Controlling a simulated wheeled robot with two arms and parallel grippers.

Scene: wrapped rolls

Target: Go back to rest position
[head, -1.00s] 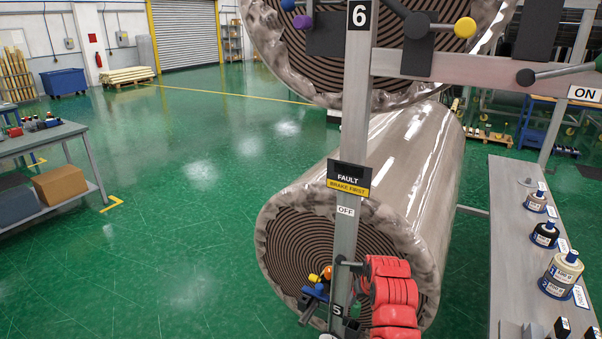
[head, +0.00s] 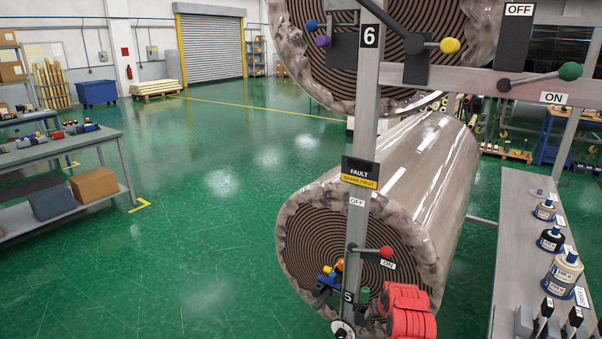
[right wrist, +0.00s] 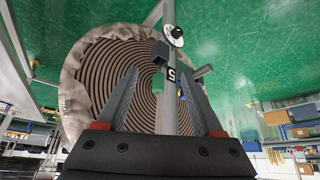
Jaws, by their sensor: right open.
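My right gripper (head: 380,308) shows as red and dark parts at the bottom of the head view, beside the grey upright post at its label 5 (head: 348,297). In the right wrist view the two dark fingers (right wrist: 157,75) stand apart with nothing gripped. The post (right wrist: 169,95) appears between them, further off. A red-knobbed lever (head: 386,252) sits on the post above the gripper, beside an ON label (head: 389,265). My left gripper is not in view.
A large wrapped roll (head: 420,170) lies behind the post, with another roll (head: 400,50) above. A metal bench (head: 512,240) with bottles stands at right. A work table (head: 60,150) stands at left. The green floor at centre left is clear.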

